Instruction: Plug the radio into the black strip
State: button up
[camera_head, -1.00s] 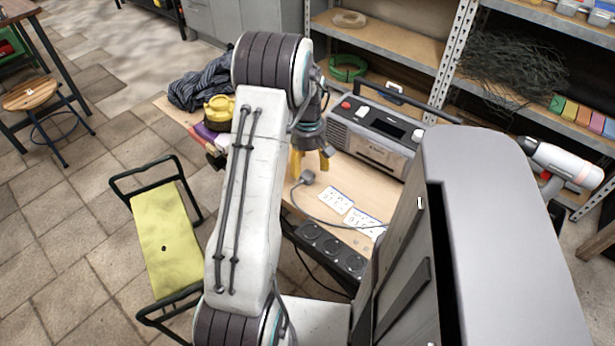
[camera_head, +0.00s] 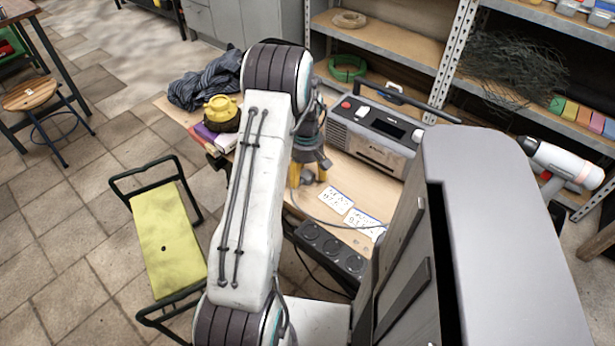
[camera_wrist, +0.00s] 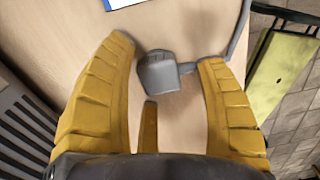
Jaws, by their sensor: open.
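The grey radio (camera_head: 375,135) with a handle stands on the wooden workbench. Its grey plug (camera_wrist: 160,72) lies on the bench in the wrist view, between the tips of my open yellow fingers, with its cable running off to the upper right. My gripper (camera_wrist: 172,75) points down over it; no finger visibly closes on the plug. In the head view my gripper (camera_head: 308,180) is in front of the radio and partly hides the plug (camera_head: 308,175). The black strip (camera_head: 328,247) with round sockets lies at the bench's front edge, to the lower right of my gripper.
Two white cards (camera_head: 336,200) lie beside the cable. A yellow pot (camera_head: 221,108) and dark cloth (camera_head: 203,82) are at the bench's left end. A white and red tool (camera_head: 563,164) is at right. A yellow-green kneeler (camera_head: 168,232) stands on the floor.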

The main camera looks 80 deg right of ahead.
aim_at(307, 174)
jog(key=c, duration=1.1)
jog(key=shift+r, duration=0.1)
jog(key=shift+r, duration=0.45)
notch_tip(307, 174, up, 4)
jog(key=shift+s+a+f, duration=0.15)
jog(key=shift+f, duration=0.1)
jog(key=s+a+r, duration=0.4)
jog(key=s+a, duration=0.1)
jog(key=s+a+r, duration=0.2)
jog(key=a, duration=0.1)
jog(key=shift+s+a+r, duration=0.1)
jog(key=shift+s+r, duration=0.15)
jog(key=shift+s, duration=0.1)
jog(key=shift+w, duration=0.1)
